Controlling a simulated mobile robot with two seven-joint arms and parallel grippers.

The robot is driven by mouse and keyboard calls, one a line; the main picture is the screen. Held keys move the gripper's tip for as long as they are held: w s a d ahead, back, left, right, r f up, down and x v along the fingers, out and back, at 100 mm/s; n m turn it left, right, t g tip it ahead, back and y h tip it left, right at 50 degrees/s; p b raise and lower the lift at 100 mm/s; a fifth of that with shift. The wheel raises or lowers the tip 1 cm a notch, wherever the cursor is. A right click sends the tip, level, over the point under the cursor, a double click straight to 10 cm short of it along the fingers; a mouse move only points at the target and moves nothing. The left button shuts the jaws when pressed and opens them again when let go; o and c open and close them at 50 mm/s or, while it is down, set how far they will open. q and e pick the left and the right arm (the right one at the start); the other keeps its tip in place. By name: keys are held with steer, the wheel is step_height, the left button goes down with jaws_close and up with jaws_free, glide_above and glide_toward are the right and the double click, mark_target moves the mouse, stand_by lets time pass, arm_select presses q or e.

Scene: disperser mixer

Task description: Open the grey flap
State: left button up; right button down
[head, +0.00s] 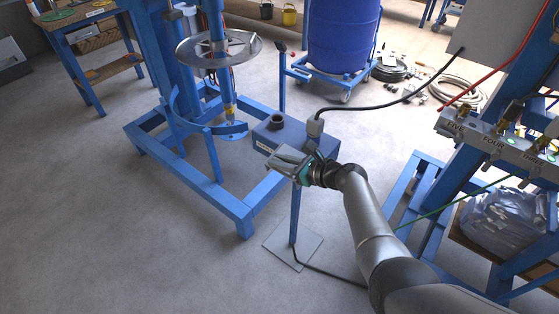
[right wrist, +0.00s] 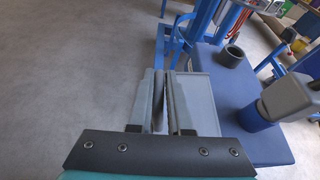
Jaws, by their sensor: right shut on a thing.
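The blue box (head: 268,134) stands on a thin blue post beside the mixer frame. It fills the right of the right wrist view (right wrist: 240,88), with a dark round socket and a grey plug on its top. The grey flap (right wrist: 204,106) is a flat light-grey panel at the box's left side in that view, partly behind my fingers. My right gripper (head: 281,161) is at the front of the box in the head view. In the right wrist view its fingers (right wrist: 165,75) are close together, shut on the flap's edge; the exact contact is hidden. My left gripper is not in view.
The blue mixer frame (head: 236,206) with a round metal ring (head: 205,60) stands left of the box. A black cable (head: 385,103) runs from the plug to the right. A blue drum (head: 342,38) stands behind. The floor at the front left is clear.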

steer(key=shift+s, duration=0.1)
steer(key=c, duration=0.9)
jaws_free()
steer(key=shift+d+r, duration=0.1)
steer(key=shift+s+d+r+p, duration=0.1)
steer(key=shift+d+r+p, duration=0.1)
steer(key=shift+p, duration=0.1)
steer(key=p+v, duration=0.5)
steer(key=v, duration=0.9)
steer(key=shift+s+d+f, duration=0.1)
steer(key=shift+s+d, duration=0.1)
steer(key=shift+f, duration=0.1)
